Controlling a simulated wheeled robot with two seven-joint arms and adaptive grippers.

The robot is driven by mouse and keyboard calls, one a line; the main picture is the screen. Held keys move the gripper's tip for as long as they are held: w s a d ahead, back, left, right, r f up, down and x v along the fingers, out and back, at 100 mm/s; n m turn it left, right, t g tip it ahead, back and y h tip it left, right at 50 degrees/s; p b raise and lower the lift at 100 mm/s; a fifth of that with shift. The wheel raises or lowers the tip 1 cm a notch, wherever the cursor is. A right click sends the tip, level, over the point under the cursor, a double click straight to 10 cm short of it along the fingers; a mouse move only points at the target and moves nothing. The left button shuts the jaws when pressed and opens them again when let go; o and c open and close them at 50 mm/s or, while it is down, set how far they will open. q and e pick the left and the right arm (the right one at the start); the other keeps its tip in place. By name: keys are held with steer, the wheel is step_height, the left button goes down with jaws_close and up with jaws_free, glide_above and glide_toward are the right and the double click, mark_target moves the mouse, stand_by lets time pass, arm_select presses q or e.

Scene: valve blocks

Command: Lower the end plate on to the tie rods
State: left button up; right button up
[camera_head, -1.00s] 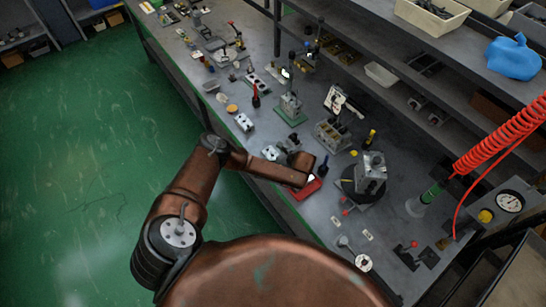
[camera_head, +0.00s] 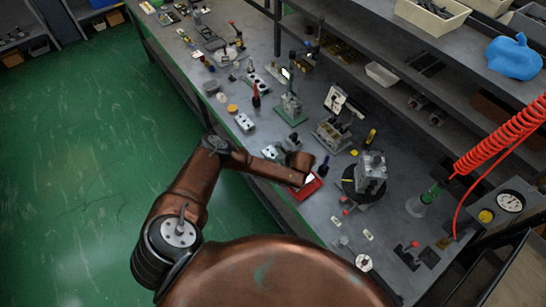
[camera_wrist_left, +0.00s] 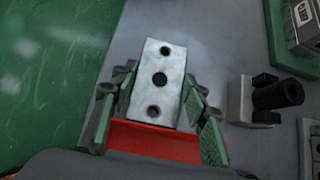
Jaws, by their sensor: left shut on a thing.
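The end plate (camera_wrist_left: 158,82) is a pale metal rectangle with three dark holes in a row. In the left wrist view it lies between the green-padded fingers of my left gripper (camera_wrist_left: 160,98), which is shut on it. A red tray (camera_wrist_left: 150,138) shows beneath. In the head view my left gripper (camera_head: 305,180) is over the red tray (camera_head: 311,189), its fingers mostly hidden by my wrist. A grey metal block assembly (camera_head: 371,172) stands on a dark round base to the right. I cannot make out tie rods clearly. My right gripper is not in view.
Small parts crowd the bench. A red coiled hose (camera_head: 500,135) hangs at right. The bench's front edge is close by.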

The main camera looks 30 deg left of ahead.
arm_select(q)
steer(key=shift+c, duration=1.4)
steer(key=shift+r, duration=0.1)
